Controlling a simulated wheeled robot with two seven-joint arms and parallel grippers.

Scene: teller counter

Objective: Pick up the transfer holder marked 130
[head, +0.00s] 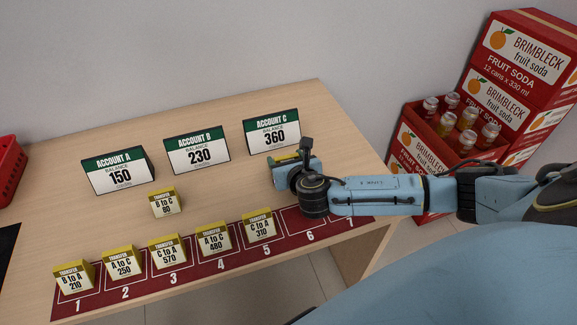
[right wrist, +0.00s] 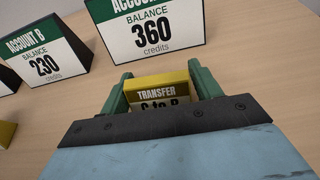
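A transfer holder (right wrist: 158,92) with a yellow top reads "TRANSFER" and, partly cut off, "C to B" in the right wrist view. Its number is hidden behind my gripper body. In the head view only a bit of its yellow top (head: 287,158) shows. My right gripper (right wrist: 160,76) has its green fingers on both sides of this holder, close against it. Whether they press on it I cannot tell. The holder is upright, in front of the ACCOUNT C sign (head: 272,132). No other holder in view reads 130. My left gripper is not in view.
A B to C 90 holder (head: 165,203) stands mid-table. Several holders stand on slots 1 to 5 of the red strip (head: 205,265); slot 6 looks empty. ACCOUNT A (head: 118,172) and B (head: 197,151) signs stand behind. Soda crates (head: 425,150) are beyond the table's right edge.

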